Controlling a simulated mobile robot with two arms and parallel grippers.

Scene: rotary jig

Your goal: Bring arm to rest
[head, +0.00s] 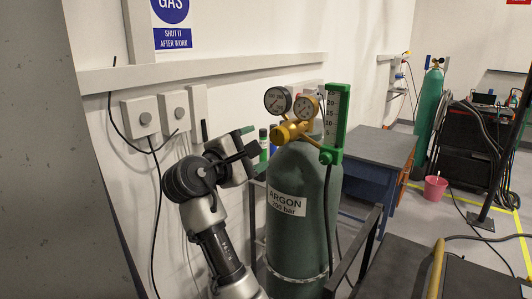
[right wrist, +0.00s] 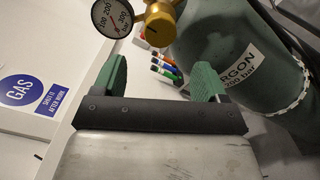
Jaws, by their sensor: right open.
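My right arm (head: 225,245) rises from the bottom of the head view, left of the argon cylinder. My right gripper (head: 253,149) is at its upper end, beside the cylinder's shoulder. In the right wrist view the gripper (right wrist: 160,78) has its two green-padded fingers wide apart with nothing between them. The dark green argon cylinder (head: 290,235) stands upright and also shows in the right wrist view (right wrist: 215,40). Whether the nearer finger touches it cannot be told. My left gripper is in neither view.
A brass regulator (head: 290,132) with two gauges and a green flowmeter (head: 336,120) tops the cylinder. Wall boxes (head: 141,117) with hanging cables are at left. Several coloured markers (right wrist: 165,66) are behind the fingers. A blue workbench (head: 375,150) stands to the right.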

